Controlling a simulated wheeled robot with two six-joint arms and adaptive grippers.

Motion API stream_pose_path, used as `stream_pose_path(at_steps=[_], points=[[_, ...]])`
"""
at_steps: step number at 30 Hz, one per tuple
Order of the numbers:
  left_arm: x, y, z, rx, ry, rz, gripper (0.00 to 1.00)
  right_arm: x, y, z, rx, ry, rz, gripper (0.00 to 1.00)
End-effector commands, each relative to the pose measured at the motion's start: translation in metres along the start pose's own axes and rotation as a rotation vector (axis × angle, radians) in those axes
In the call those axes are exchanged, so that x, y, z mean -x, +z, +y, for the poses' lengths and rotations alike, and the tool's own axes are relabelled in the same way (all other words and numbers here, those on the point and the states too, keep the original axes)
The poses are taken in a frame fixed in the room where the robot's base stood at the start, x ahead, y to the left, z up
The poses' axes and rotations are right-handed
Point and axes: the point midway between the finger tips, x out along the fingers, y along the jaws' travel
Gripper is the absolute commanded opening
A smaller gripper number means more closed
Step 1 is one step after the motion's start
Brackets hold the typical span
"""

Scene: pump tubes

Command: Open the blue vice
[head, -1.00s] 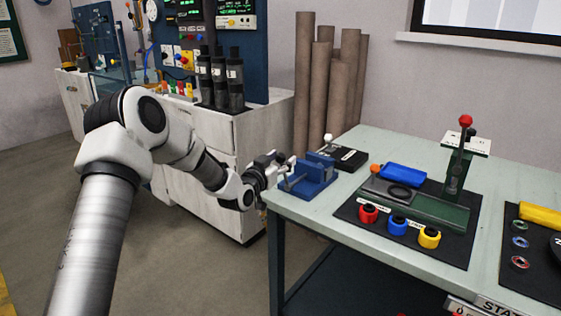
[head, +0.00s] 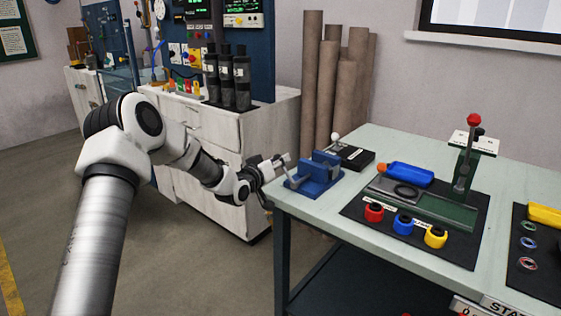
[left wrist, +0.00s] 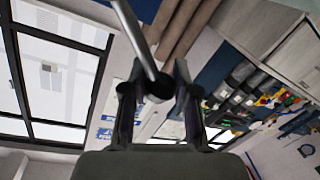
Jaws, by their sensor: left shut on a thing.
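The blue vice (head: 318,176) sits on the near left corner of the pale green table. My left gripper (head: 282,162) is at its left end, at the table edge. In the left wrist view my left gripper (left wrist: 158,95) is shut on a thin metal bar with a dark round end, the vice handle (left wrist: 137,38). The bar runs up and out of the top of that view. The vice body does not show clearly there. The gap between the jaws is too small to judge in the head view. My right gripper is not in view.
A black box with a white-knobbed lever (head: 352,157) stands just behind the vice. To the right is a dark mat (head: 455,247) with a green press (head: 463,175), a blue bottle (head: 405,174) and several coloured caps. Brown tubes (head: 313,80) lean on the wall behind.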

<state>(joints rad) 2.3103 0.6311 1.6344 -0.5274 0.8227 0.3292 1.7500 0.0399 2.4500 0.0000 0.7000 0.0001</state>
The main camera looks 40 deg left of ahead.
Motion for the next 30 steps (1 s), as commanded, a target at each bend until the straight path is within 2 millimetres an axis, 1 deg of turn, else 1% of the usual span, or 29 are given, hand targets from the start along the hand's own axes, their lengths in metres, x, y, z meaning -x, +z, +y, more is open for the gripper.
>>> stream_pose_path(at_steps=[2,3,5,6,14,17,20,23,27,30], points=[[0.000,0.000,0.000,0.001,-0.002,-0.001,0.00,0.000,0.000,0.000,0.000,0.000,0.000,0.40],[0.000,0.000,-0.001,0.001,-0.002,-0.001,0.32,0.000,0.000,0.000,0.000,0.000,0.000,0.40],[0.000,0.000,0.000,0.001,-0.002,-0.001,0.53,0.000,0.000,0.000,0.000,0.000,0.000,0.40],[0.000,0.000,0.000,0.000,-0.002,-0.001,0.55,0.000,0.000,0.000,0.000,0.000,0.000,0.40],[0.001,0.000,0.000,-0.001,-0.001,0.000,0.55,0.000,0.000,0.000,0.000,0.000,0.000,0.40],[0.006,0.000,-0.001,0.000,-0.002,0.000,0.55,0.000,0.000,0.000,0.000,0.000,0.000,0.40],[0.022,-0.001,-0.001,0.004,-0.003,0.001,0.55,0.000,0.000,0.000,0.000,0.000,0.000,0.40],[0.047,-0.001,-0.002,0.008,-0.003,0.001,0.55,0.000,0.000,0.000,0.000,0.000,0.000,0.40],[0.086,-0.001,-0.001,0.012,-0.002,0.003,0.55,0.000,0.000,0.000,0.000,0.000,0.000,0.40],[0.104,-0.001,-0.002,0.009,-0.004,0.004,0.55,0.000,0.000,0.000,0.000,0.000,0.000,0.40]])
